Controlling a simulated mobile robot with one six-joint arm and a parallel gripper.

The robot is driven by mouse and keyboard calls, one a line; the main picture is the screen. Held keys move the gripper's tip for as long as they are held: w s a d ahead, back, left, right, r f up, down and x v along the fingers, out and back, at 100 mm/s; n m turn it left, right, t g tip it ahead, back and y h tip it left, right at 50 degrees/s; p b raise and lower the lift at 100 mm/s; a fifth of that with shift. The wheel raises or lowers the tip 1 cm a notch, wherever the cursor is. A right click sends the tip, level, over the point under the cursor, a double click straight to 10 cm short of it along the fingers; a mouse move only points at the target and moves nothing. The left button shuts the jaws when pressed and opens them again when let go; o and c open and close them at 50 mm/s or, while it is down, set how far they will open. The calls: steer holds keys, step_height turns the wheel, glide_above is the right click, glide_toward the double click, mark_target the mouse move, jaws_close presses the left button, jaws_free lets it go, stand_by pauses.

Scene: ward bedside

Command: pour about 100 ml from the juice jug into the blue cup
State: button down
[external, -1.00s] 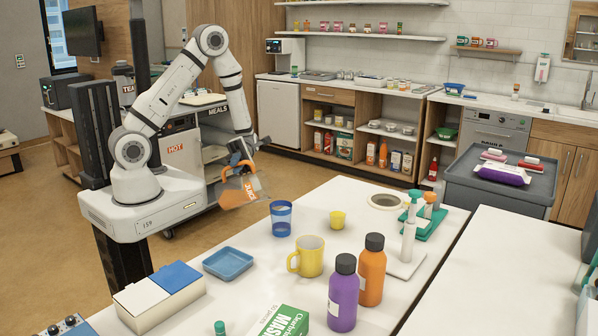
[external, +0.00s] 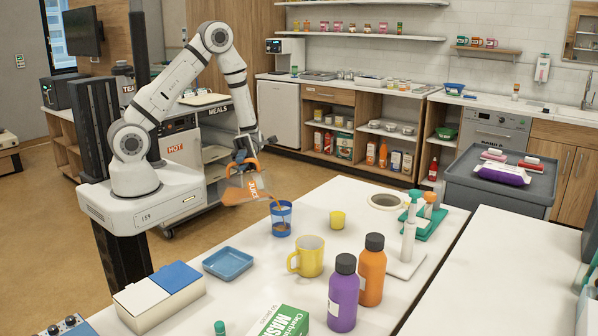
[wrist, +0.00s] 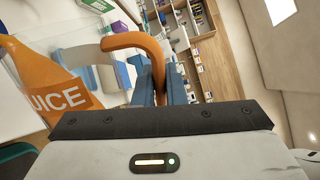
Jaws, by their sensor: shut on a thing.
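The juice jug (external: 240,188), clear with an orange label and orange handle, is tilted in the air, its spout toward the blue cup (external: 281,226). A thin orange stream runs from the spout down into the cup, and some orange shows inside it. The cup stands upright on the white table, below and to the right of the jug. My gripper (external: 245,158) is shut on the jug's handle. In the wrist view my gripper (wrist: 161,84) has its fingers around the orange handle, and the jug's label (wrist: 50,90) shows at left.
A purple bottle (external: 343,295) and an orange bottle (external: 371,272) stand nearer the front. Table between tray and blue cup is clear.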

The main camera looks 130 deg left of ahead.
mark_target(229, 177)
steer(key=shift+w+a+r+n+p, duration=0.5)
steer(key=shift+w+p, duration=0.25)
steer(key=shift+p, duration=0.5)
stand_by(0.5)
steer(key=shift+p, duration=0.45)
steer(key=shift+s+f+b, duration=0.1)
steer(key=shift+f+b, duration=0.15)
steer(key=shift+b, duration=0.2)
steer(key=s+d+f+m+b, duration=0.1)
steer(key=b, duration=0.2)
steer(key=s+d+f+m+b, duration=0.1)
steer(key=s+b, duration=0.1)
steer(key=b, duration=0.1)
steer(key=shift+s+d+f, duration=0.1)
steer(key=shift+d+f, duration=0.1)
steer(key=shift+s+d+f+m, duration=0.1)
steer(key=shift+s+d+m, duration=0.15)
steer(key=shift+m, duration=0.25)
steer(key=shift+s+d+f+m+b, duration=0.2)
steer(key=shift+s+f+m+b, duration=0.25)
steer(key=shift+m, duration=0.25)
steer(key=shift+w, duration=0.1)
steer(key=shift+f, duration=0.2)
